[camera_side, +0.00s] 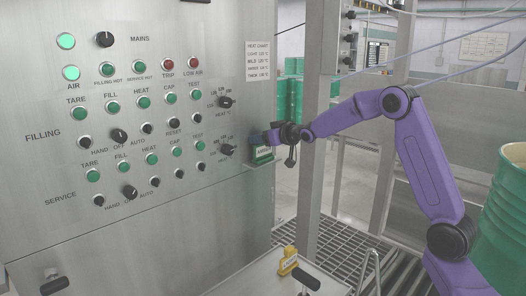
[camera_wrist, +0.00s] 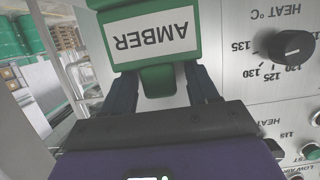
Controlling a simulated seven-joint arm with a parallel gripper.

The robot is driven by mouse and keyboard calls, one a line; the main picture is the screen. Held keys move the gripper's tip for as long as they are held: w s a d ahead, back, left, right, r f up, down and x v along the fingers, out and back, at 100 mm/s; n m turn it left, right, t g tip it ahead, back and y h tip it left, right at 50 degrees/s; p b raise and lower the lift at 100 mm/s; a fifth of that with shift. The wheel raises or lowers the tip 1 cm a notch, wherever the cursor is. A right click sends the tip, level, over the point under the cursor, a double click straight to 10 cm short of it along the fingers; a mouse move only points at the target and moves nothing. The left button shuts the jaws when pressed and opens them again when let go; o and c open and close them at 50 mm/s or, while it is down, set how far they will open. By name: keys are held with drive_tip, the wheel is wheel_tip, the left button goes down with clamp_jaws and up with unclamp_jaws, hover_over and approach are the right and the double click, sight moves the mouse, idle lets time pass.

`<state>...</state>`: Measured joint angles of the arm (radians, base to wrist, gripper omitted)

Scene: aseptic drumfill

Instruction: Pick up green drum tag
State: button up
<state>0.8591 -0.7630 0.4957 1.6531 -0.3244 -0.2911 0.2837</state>
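The green drum tag (camera_side: 263,154) sits on a small ledge at the right edge of the control panel in the side view. In the wrist view the green tag (camera_wrist: 158,80) shows a white label reading AMBER, upside down. My gripper (camera_side: 262,140) is at the tag, reaching in from the right. In the wrist view my gripper (camera_wrist: 161,84) has its two dark fingers apart, one on each side of the tag's narrow green stem. A gap seems to show beside the stem, so the fingers look open around it. The fingertips are partly hidden behind the tag.
The steel control panel (camera_side: 150,210) with knobs and lamps stands close on the left; a heat knob (camera_wrist: 293,46) is near the tag. A yellow tag (camera_side: 288,262) stands on the lower table. A large green drum (camera_side: 503,225) is at right.

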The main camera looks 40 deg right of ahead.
drive_tip(key=c, duration=0.8)
drive_tip(key=shift+r, duration=0.15)
